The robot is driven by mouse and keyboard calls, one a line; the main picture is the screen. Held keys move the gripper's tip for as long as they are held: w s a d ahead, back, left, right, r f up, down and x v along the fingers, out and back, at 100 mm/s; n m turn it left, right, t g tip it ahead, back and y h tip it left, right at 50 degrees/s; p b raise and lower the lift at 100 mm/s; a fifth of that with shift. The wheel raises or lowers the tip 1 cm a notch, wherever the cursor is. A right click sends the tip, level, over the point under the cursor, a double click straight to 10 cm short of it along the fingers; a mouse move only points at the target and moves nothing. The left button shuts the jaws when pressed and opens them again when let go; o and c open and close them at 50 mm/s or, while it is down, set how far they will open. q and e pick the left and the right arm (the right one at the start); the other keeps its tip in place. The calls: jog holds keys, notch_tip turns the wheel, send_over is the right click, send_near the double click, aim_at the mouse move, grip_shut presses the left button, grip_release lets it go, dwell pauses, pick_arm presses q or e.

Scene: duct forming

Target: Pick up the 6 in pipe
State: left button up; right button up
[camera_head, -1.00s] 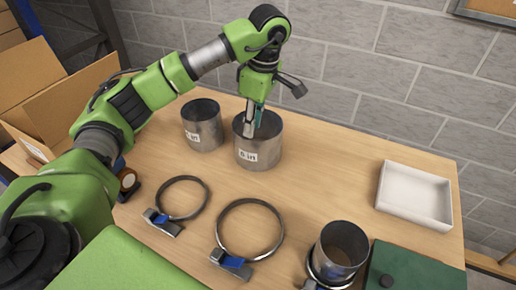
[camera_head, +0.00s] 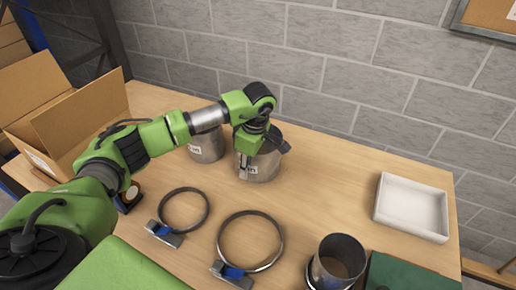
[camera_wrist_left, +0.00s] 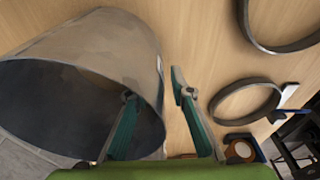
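The 6 in pipe (camera_head: 268,171) is a short, wide grey metal cylinder standing upright on the table. Its white label is partly covered by my left gripper. My left gripper (camera_head: 242,163) is low at the pipe's near left rim, pointing down. In the left wrist view the pipe (camera_wrist_left: 110,40) fills the left side. One finger of the left gripper (camera_wrist_left: 155,105) is over the pipe's dark opening and the other is outside the wall. The fingers are apart, with the pipe wall between them and a gap visible. My right gripper is not in view.
A narrower pipe (camera_head: 207,147) stands just left, close to my left arm. Two ring clamps (camera_head: 183,227) (camera_head: 250,213) lie in front. Another pipe (camera_head: 338,262) stands at the front, beside a green case (camera_head: 410,275). A white tray (camera_head: 412,207) is at the right.

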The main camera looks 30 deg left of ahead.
pick_arm(q)
jog(key=shift+a+f, duration=0.1)
jog(key=shift+f, duration=0.65)
grip_shut()
jog(key=shift+r, duration=0.15)
